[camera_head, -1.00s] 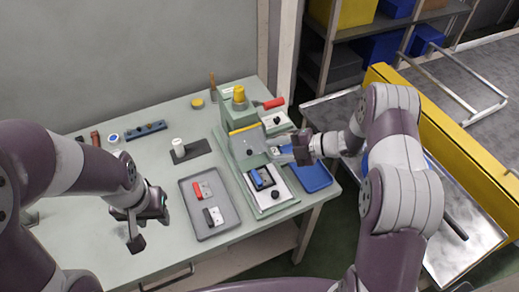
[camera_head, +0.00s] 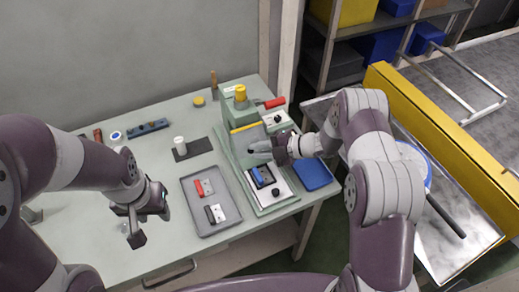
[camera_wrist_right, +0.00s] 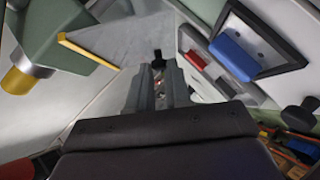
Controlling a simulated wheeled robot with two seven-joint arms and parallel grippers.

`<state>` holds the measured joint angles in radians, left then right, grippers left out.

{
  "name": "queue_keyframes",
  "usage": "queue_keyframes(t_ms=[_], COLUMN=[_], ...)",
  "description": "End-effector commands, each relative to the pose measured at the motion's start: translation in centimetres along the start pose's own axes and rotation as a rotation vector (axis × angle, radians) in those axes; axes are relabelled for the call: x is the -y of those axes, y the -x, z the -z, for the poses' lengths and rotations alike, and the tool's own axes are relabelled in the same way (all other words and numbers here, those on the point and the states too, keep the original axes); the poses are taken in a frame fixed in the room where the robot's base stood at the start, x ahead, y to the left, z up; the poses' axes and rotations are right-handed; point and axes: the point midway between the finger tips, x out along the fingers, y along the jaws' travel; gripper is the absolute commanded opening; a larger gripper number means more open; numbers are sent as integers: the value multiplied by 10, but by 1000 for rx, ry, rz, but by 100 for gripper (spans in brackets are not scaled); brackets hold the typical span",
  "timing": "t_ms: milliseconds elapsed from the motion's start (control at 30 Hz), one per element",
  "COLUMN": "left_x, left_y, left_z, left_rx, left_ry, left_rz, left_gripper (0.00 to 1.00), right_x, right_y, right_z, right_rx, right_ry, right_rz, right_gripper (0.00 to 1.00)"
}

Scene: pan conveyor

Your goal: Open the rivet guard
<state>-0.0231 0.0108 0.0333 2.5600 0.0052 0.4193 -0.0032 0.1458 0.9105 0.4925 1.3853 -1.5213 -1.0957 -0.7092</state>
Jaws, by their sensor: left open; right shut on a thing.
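The rivet press (camera_head: 229,118) is a green machine with a yellow cap, standing at the right of the table. Its guard (camera_head: 247,137) is a grey panel with a yellow upper edge, hanging down at the front of the press. My right gripper (camera_head: 257,148) is shut at the guard's face. In the right wrist view the guard (camera_wrist_right: 115,42) is ahead of the fingers, and a small black knob (camera_wrist_right: 157,57) shows at the fingertips (camera_wrist_right: 158,75). The fingers hide part of the knob. My left gripper (camera_head: 135,222) is open and empty over the table's left part.
A blue part in a black holder (camera_head: 263,177) sits on the press base below the guard. A grey tray (camera_head: 211,225) with red and black parts lies left of it. A blue tray (camera_head: 312,174) lies to the right. A red-handled lever (camera_head: 272,103) sticks out at the press's right.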

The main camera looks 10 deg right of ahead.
Motion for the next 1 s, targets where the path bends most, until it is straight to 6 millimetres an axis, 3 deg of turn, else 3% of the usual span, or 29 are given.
queue_keyframes(t_ms=[600, 1000], left_x=[0, 0], left_y=[46, 52], left_z=[6, 6], left_rx=[0, 0], left_ry=[0, 0], left_rz=[0, 0], left_gripper=[43, 43], right_x=[-23, -36], right_y=[17, 22], right_z=[17, 22], right_rx=[1, 1], right_ry=[-240, -258], right_rz=[244, 257], right_gripper=[0, 2])
